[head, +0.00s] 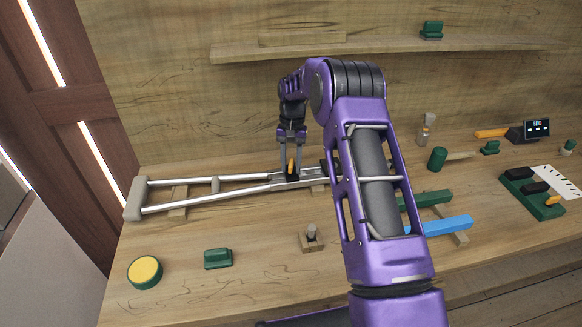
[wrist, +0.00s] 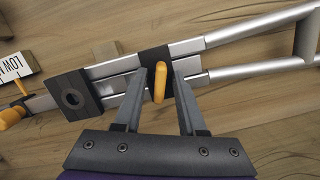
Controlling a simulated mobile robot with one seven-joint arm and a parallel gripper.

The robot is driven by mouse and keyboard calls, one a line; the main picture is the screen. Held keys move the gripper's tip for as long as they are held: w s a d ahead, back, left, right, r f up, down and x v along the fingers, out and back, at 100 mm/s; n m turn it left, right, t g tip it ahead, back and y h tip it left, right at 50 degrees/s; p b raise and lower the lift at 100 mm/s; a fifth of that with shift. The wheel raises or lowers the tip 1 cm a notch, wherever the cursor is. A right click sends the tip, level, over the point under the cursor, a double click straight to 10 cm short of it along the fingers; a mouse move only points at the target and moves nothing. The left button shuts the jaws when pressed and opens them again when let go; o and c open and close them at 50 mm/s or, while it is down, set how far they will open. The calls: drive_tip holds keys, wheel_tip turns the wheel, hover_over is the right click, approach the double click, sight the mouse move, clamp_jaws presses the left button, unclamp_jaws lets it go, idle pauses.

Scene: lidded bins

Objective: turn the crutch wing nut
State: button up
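The crutch (head: 225,196) lies on the workbench, its grey padded end at the left. Its silver tubes (wrist: 240,34) also cross the wrist view. The orange wing nut (head: 291,166) stands on a dark collar on the crutch; it shows clearly in the wrist view (wrist: 160,82). My gripper (head: 291,145) is over the collar, pointing down. In the wrist view my gripper (wrist: 157,80) is open, with one finger on each side of the wing nut. Gaps show between the nut and both fingers. My arm hides the crutch's right end in the head view.
A dark block with a round hole (wrist: 72,97) sits along the crutch. Near the bench front are a yellow-topped green cylinder (head: 145,272), a green block (head: 217,258) and a small wooden block with a peg (head: 312,238). A blue bar (head: 440,226) lies right of my arm.

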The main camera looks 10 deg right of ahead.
sight(291, 164)
drive_tip(key=shift+r, duration=2.5)
drive_tip(key=shift+c, duration=0.4)
drive_tip(key=shift+s+a+r+t+h+b, duration=0.1)
drive_tip(key=shift+r+t+h+b, duration=0.25)
drive_tip(key=shift+t+b, duration=0.35)
drive_tip(key=shift+s+a+r+t+h+b, duration=0.15)
drive_tip(key=shift+s+r+t+b, duration=0.1)
drive_tip(key=shift+r+t+b, duration=0.25)
drive_tip(key=shift+s+d+r+t+h+b, duration=0.1)
drive_tip(key=shift+s+r+t+b, duration=0.15)
drive_tip(key=shift+r+t+b, duration=0.2)
drive_tip(key=shift+w+f+b, duration=0.2)
drive_tip(key=shift+f+b, duration=0.55)
drive_tip(key=shift+f, duration=0.55)
drive_tip(key=shift+w+f+b, duration=0.2)
drive_tip(key=shift+f+b, duration=0.55)
drive_tip(key=shift+f, duration=0.5)
drive_tip(key=shift+w+f+b, duration=0.2)
drive_tip(key=shift+f+b, duration=0.55)
drive_tip(key=shift+f, duration=0.55)
drive_tip(key=shift+c, duration=0.3)
